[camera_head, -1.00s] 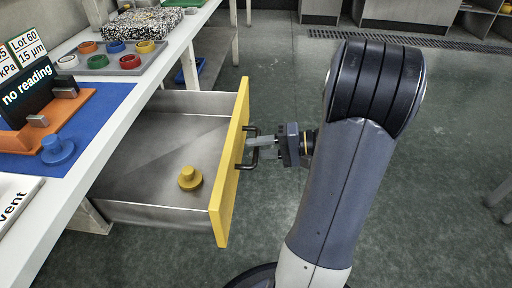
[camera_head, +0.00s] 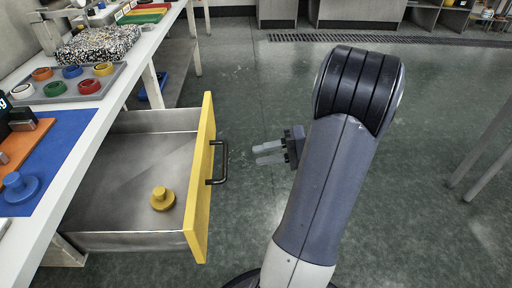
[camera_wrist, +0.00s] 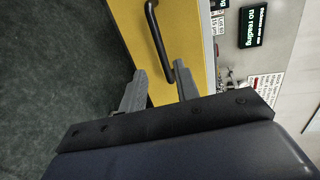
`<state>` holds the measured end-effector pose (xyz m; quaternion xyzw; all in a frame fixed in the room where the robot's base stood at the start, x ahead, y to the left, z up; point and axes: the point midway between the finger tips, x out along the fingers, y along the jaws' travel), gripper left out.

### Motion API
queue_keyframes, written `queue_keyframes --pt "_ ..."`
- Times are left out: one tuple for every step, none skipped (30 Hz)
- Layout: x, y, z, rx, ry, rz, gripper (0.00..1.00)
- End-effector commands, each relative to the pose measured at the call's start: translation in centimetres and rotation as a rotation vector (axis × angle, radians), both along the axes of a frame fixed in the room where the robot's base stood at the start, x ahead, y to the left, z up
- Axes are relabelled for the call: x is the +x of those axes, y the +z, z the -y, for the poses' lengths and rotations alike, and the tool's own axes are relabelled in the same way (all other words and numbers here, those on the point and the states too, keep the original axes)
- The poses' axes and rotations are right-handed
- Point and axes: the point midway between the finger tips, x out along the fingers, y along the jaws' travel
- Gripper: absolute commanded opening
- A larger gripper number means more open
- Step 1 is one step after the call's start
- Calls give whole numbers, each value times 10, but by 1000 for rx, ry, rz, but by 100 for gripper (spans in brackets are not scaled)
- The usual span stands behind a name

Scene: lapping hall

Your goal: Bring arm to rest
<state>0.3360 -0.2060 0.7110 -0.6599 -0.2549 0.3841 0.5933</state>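My gripper (camera_head: 268,153) is to the right of the open drawer, apart from its black handle (camera_head: 221,163). In the wrist view the two fingers of my gripper (camera_wrist: 158,88) stand apart with nothing held between them. The handle (camera_wrist: 158,40) shows ahead of the fingers on the yellow drawer front (camera_wrist: 185,22). My arm is bent, with its elbow high at the right of the head view.
The drawer (camera_head: 120,241) stands pulled out, with a yellow knobbed piece (camera_head: 162,199) inside. Above it, the bench holds a grey tray (camera_head: 114,68) of coloured rings and a blue mat (camera_head: 62,150). Open floor (camera_head: 420,100) lies to the right.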

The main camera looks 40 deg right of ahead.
Motion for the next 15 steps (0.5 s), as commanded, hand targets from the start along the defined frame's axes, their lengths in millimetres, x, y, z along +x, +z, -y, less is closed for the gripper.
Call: queue_keyframes --pt "1 0 -1 0 1 0 30" --pt "2 -1 -2 0 1 0 30" --pt "3 -2 -4 0 1 0 30" --pt "5 -2 -6 0 2 0 30" --pt "7 -3 -9 0 2 1 30" --pt "9 -4 -13 0 3 0 30" --pt "12 -5 -17 0 4 0 30" --pt "15 -7 -21 0 4 0 30" --pt "19 -8 -27 1 4 0 30" --pt "23 -10 -32 0 5 0 30" --pt "26 -11 -37 -1 5 1 30" --pt "31 -13 -43 0 5 1 30" --pt "34 -14 -47 -1 5 1 30" --pt "37 -15 -52 -1 5 1 30" --pt "41 -16 -58 0 4 2 30"
